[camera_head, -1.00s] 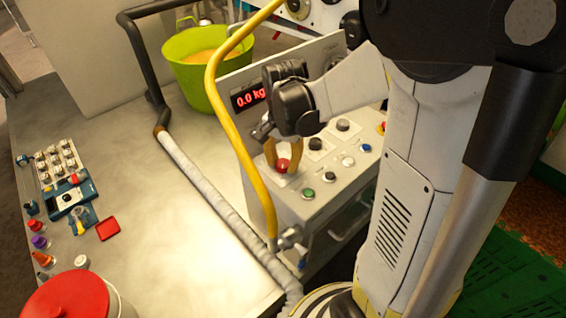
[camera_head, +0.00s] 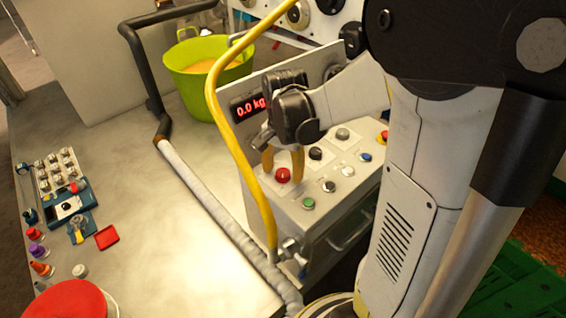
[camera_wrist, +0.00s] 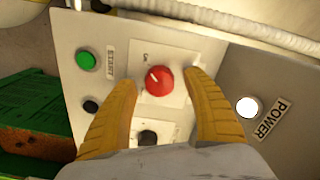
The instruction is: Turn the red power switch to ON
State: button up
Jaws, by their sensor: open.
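The red power switch (camera_head: 283,174) is a round knob on a white plate on the control panel's sloped top. In the wrist view the red knob (camera_wrist: 159,81) has a white pointer line tilted up and to the left, with a small "On" label above it. My gripper (camera_head: 284,170) is above the knob, its two tan fingers pointing down. In the wrist view my gripper (camera_wrist: 164,82) is open, with one finger on either side of the knob and a visible gap to each. Whether the fingertips are level with the knob cannot be told.
A green START button (camera_wrist: 86,60) and a black knob (camera_wrist: 148,138) are close to the fingers. A white POWER lamp (camera_wrist: 247,107) is on the side panel. A yellow hose (camera_head: 228,128) arches in front of the panel. A lime-green bucket (camera_head: 190,86) stands behind.

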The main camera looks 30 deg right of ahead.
aim_at(283, 173)
notch_tip(283, 173, up, 12)
jog(key=shift+f, duration=0.2)
dwell(0.4)
jog(key=s+a+f+n+t+b, duration=0.7)
jog(key=s+a+f+n+b, duration=0.1)
jog(key=n, duration=0.3)
jog(key=shift+s+a, duration=0.5)
jog(key=shift+a, duration=0.05)
jog(key=shift+f, duration=0.1)
dwell(1.3)
